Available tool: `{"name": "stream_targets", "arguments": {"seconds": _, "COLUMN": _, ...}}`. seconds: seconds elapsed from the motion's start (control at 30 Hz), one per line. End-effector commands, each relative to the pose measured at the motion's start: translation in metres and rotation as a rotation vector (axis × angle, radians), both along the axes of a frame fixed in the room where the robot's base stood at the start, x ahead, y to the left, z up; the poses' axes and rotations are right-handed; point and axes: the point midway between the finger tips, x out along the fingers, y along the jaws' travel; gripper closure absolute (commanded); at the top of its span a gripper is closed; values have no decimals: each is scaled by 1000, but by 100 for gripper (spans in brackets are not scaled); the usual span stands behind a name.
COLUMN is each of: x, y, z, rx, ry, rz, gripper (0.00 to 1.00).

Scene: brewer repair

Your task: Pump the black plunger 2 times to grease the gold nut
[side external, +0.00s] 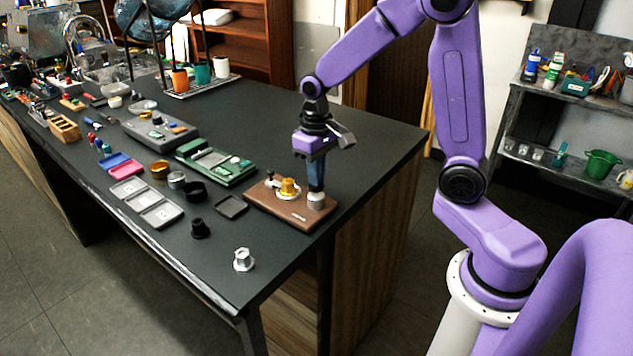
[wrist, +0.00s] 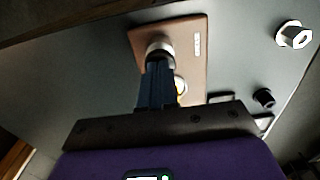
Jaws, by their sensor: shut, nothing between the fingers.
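The gold nut (side external: 289,187) sits on a light round base on the brown board (side external: 262,203) near the table's right end. A grey-white cylinder (side external: 316,202) stands at the board's right corner. My gripper (side external: 316,187) points down with its fingers together, directly over this cylinder and at its top. In the wrist view my fingers (wrist: 157,72) reach the pale cylinder (wrist: 160,50), and part of the gold nut (wrist: 180,85) shows just beside them. I cannot make out the black plunger; the fingers cover the cylinder's top.
A silver nut (side external: 243,259) and a small black part (side external: 200,228) stand toward the table's front edge. A dark square tray (side external: 231,206) and a green tray (side external: 215,163) lie left of the board. Bare table surrounds the silver nut.

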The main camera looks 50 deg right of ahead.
Motion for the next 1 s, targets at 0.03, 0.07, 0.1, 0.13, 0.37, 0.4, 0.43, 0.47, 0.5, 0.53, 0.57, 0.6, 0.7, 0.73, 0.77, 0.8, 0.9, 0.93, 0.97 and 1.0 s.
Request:
{"name": "stream_targets", "arguments": {"seconds": 0.03, "x": 0, "y": 0, "z": -1, "rx": 0, "ry": 1, "rz": 0, "gripper": 100}}
{"name": "stream_targets", "arguments": {"seconds": 0.07, "x": 0, "y": 0, "z": -1, "rx": 0, "ry": 1, "rz": 0, "gripper": 100}}
{"name": "stream_targets", "arguments": {"seconds": 0.1, "x": 0, "y": 0, "z": -2, "rx": 0, "ry": 1, "rz": 0, "gripper": 100}}
{"name": "stream_targets", "arguments": {"seconds": 0.13, "x": 0, "y": 0, "z": -2, "rx": 0, "ry": 1, "rz": 0, "gripper": 100}}
{"name": "stream_targets", "arguments": {"seconds": 0.37, "x": 0, "y": 0, "z": -6, "rx": 0, "ry": 1, "rz": 0, "gripper": 100}}
{"name": "stream_targets", "arguments": {"seconds": 0.4, "x": 0, "y": 0, "z": -6, "rx": 0, "ry": 1, "rz": 0, "gripper": 100}}
{"name": "stream_targets", "arguments": {"seconds": 0.43, "x": 0, "y": 0, "z": -6, "rx": 0, "ry": 1, "rz": 0, "gripper": 100}}
{"name": "stream_targets", "arguments": {"seconds": 0.47, "x": 0, "y": 0, "z": -7, "rx": 0, "ry": 1, "rz": 0, "gripper": 100}}
{"name": "stream_targets", "arguments": {"seconds": 0.5, "x": 0, "y": 0, "z": -7, "rx": 0, "ry": 2, "rz": 0, "gripper": 100}}
{"name": "stream_targets", "arguments": {"seconds": 0.53, "x": 0, "y": 0, "z": -8, "rx": 0, "ry": 2, "rz": 0, "gripper": 100}}
{"name": "stream_targets", "arguments": {"seconds": 0.57, "x": 0, "y": 0, "z": -8, "rx": 0, "ry": 2, "rz": 0, "gripper": 100}}
{"name": "stream_targets", "arguments": {"seconds": 0.6, "x": 0, "y": 0, "z": -9, "rx": 0, "ry": 2, "rz": 0, "gripper": 100}}
{"name": "stream_targets", "arguments": {"seconds": 0.7, "x": 0, "y": 0, "z": -10, "rx": 0, "ry": 2, "rz": 0, "gripper": 100}}
{"name": "stream_targets", "arguments": {"seconds": 0.73, "x": 0, "y": 0, "z": -10, "rx": 0, "ry": 2, "rz": 0, "gripper": 100}}
{"name": "stream_targets", "arguments": {"seconds": 0.77, "x": 0, "y": 0, "z": -10, "rx": 0, "ry": 1, "rz": 0, "gripper": 100}}
{"name": "stream_targets", "arguments": {"seconds": 0.8, "x": 0, "y": 0, "z": -10, "rx": 0, "ry": 1, "rz": 0, "gripper": 100}}
{"name": "stream_targets", "arguments": {"seconds": 0.9, "x": 0, "y": 0, "z": -10, "rx": 0, "ry": 1, "rz": 0, "gripper": 100}}
{"name": "stream_targets", "arguments": {"seconds": 0.93, "x": 0, "y": 0, "z": -9, "rx": 0, "ry": 1, "rz": 0, "gripper": 100}}
{"name": "stream_targets", "arguments": {"seconds": 0.97, "x": 0, "y": 0, "z": -9, "rx": 0, "ry": 1, "rz": 0, "gripper": 100}}
{"name": "stream_targets", "arguments": {"seconds": 1.0, "x": 0, "y": 0, "z": -7, "rx": 0, "ry": 0, "rz": 0, "gripper": 100}}
